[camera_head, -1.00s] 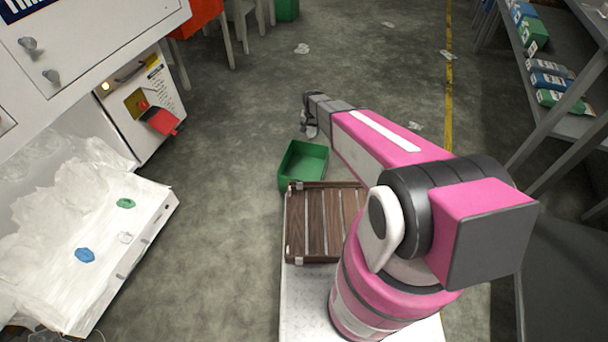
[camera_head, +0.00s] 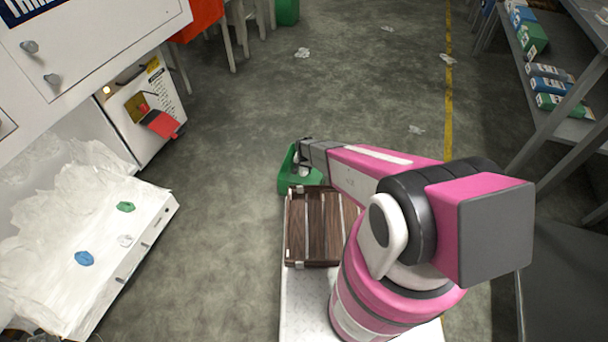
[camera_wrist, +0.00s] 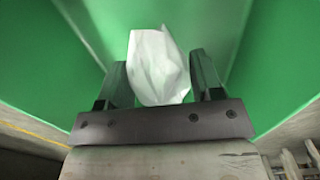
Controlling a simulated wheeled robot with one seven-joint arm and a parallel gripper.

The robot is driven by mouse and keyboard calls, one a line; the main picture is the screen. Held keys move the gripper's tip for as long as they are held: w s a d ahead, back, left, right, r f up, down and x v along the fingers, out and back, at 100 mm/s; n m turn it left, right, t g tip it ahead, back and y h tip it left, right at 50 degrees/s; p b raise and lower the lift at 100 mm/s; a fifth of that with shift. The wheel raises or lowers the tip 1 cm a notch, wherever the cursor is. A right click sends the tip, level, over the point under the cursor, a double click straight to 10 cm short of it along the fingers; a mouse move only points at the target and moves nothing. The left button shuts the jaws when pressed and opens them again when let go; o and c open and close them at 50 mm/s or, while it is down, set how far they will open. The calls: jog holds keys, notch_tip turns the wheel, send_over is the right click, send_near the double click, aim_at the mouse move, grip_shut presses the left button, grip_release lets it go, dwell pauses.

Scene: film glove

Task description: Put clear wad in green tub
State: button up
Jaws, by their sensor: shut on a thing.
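My gripper (camera_wrist: 160,82) is shut on a whitish, crumpled clear wad (camera_wrist: 158,62), which sits between its two dark fingers in the wrist view. The green walls of the tub (camera_wrist: 50,50) fill the wrist view behind and around the wad. The arm covers the tub's right side. How far the wad is above the tub floor I cannot tell.
A wooden slatted crate (camera_head: 312,228) is just in front of the tub. A white bench tray (camera_head: 85,240) at left holds a blue wad (camera_head: 85,258), a green wad (camera_head: 126,207) and a clear wad (camera_head: 125,240). Pale scraps (camera_head: 416,130) lie on the floor. Grey shelves (camera_head: 560,120) stand at right.

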jog(key=shift+f, duration=2)
jog(key=shift+f, duration=0.2)
jog(key=o, duration=0.9)
jog(key=shift+r, duration=0.1)
